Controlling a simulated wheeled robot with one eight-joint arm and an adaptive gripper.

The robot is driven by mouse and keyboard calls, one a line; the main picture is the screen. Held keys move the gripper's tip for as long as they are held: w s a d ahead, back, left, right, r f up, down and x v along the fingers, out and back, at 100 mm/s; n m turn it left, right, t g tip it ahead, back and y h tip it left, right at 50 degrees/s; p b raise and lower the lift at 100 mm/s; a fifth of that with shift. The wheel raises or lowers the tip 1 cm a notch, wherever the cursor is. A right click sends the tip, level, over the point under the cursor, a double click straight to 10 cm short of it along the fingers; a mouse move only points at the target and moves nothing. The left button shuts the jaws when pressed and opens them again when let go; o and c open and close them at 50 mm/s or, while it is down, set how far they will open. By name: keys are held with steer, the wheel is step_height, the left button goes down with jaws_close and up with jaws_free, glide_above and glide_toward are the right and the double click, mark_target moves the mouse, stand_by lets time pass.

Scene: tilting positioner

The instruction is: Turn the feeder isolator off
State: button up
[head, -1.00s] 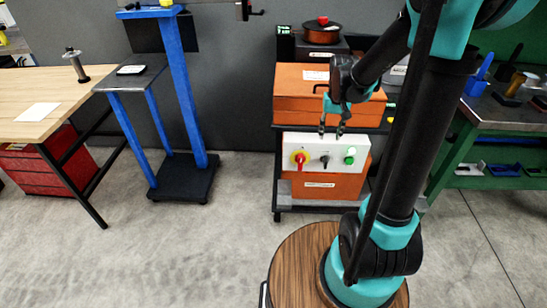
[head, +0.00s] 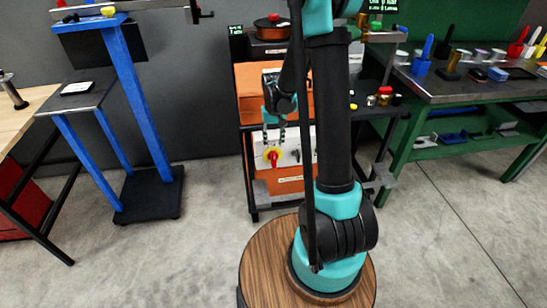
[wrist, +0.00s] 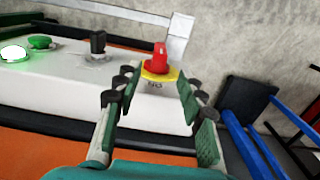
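A red rotary handle on a yellow plate (wrist: 160,58), the likely feeder isolator, is on a white control box (wrist: 60,85). The label below it is too small to read for sure. The same red handle shows in the head view (head: 272,157). The handle stands upright in the wrist view. My gripper (wrist: 155,85) is open, with its fingertips on either side of the handle's line and short of it; I cannot tell the exact gap. In the head view my gripper (head: 274,138) hangs just above the red handle.
A black selector knob (wrist: 98,42), a green button (wrist: 40,42) and a glowing lamp (wrist: 13,54) sit beside the handle on the box. A blue stand (head: 140,100) is at left, a green workbench (head: 470,95) at right.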

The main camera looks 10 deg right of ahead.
mark_target(274, 153)
step_height(274, 153, down, 9)
steer(key=shift+r, duration=0.1)
stand_by(0.3)
jaws_close()
